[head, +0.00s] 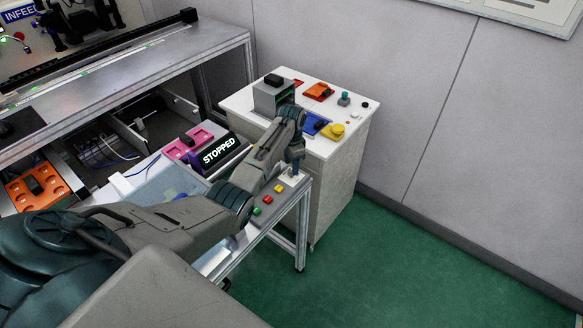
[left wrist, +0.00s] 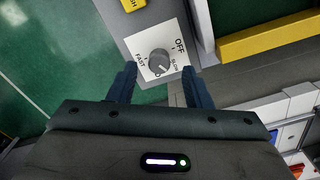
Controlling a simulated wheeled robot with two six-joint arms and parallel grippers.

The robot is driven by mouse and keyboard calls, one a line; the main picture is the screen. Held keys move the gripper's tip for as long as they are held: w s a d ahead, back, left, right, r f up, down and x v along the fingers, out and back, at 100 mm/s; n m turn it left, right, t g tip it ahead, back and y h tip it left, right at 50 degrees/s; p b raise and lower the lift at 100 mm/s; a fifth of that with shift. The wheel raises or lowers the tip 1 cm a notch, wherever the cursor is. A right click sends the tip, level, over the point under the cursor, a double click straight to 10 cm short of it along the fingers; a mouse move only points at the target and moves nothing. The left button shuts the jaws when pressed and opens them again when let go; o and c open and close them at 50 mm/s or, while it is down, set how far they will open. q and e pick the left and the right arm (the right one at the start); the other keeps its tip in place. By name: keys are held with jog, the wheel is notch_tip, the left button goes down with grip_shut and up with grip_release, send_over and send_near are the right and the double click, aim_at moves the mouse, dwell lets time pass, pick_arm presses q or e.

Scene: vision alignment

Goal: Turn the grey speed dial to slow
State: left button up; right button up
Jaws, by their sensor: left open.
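The grey speed dial (left wrist: 159,61) sits on a white plate marked OFF, FAST and SLOW in the left wrist view. I cannot tell for sure which mark its pointer faces. In the head view the white dial plate (head: 291,179) shows below my left gripper (head: 294,165) on the console's end, and the dial itself is mostly hidden. In the left wrist view my left gripper (left wrist: 159,76) is open, with one blue finger on each side of the dial. I cannot tell whether the fingers touch it. My right gripper is not in view.
Green, red and yellow buttons (head: 267,199) sit beside the dial on the console. A STOPPED display (head: 219,151) stands to the left. A white cabinet (head: 337,185) with several coloured items on top stands behind. Green floor (head: 420,270) lies open at right.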

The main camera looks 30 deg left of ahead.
pick_arm(q)
notch_tip(320, 180, up, 9)
jog(key=b, duration=0.1)
jog(key=shift+f+b, duration=0.2)
jog(key=shift+b, duration=0.2)
